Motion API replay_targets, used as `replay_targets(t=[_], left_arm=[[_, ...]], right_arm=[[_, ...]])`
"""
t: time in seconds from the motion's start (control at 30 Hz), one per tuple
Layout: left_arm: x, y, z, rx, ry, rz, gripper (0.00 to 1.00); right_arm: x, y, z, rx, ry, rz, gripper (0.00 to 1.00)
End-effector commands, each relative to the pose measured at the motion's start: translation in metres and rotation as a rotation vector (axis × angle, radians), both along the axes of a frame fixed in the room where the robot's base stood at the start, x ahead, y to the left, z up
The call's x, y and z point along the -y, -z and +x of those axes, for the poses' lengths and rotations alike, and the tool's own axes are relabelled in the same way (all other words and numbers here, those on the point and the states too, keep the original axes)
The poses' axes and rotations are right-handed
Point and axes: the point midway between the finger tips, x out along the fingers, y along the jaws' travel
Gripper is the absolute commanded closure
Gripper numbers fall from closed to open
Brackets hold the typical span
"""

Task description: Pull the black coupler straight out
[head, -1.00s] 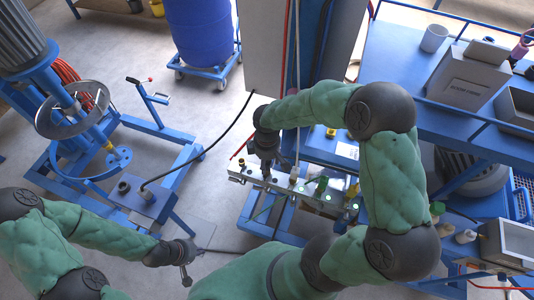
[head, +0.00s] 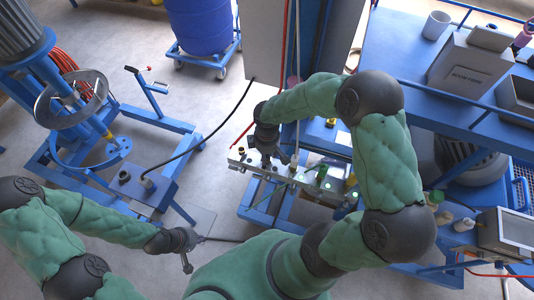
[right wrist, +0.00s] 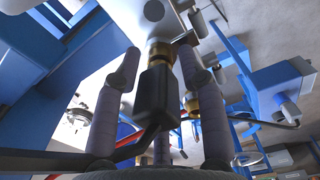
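The black coupler (right wrist: 157,95) is in the right wrist view, below a brass fitting (right wrist: 160,52) on a pale panel. My right gripper (right wrist: 158,70) has its dark fingers on either side of the coupler, with a visible gap at the left finger. It looks open around the coupler; contact at the right finger is unclear. In the head view my right gripper (head: 268,155) is at the left part of the pale manifold bar (head: 315,180), and I cannot make out the coupler there. My left gripper (head: 187,262) hangs low at the left, away from the bar; its finger opening is unclear.
A black hose (head: 217,128) runs from the blue mixer frame (head: 150,185) towards the cabinet (head: 263,40). A green-capped fitting (head: 322,172) stands on the bar. A blue bench (head: 400,85) with a grey box is to the right. Floor between frame and bar is clear.

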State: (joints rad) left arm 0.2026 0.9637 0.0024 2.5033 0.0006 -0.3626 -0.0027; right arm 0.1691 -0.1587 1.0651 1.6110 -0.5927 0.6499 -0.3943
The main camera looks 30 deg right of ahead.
Motion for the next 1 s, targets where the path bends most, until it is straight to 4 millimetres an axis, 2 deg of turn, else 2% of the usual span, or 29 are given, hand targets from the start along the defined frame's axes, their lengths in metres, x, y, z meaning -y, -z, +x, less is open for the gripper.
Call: replay_targets(t=[0.33, 0.47, 1.0], left_arm=[[0.000, 0.000, 0.000, 0.000, 0.000, 0.000, 1.00], [0.000, 0.000, 0.000, 0.000, 0.000, 0.000, 1.00], [0.000, -0.002, 0.000, 0.000, 0.000, 0.000, 1.00]], right_arm=[[0.000, 0.000, 0.000, 0.000, 0.000, 0.000, 0.45], [0.000, -0.006, 0.000, 0.001, 0.001, 0.000, 0.45], [0.000, -0.086, 0.001, 0.003, 0.000, 0.000, 0.45]])
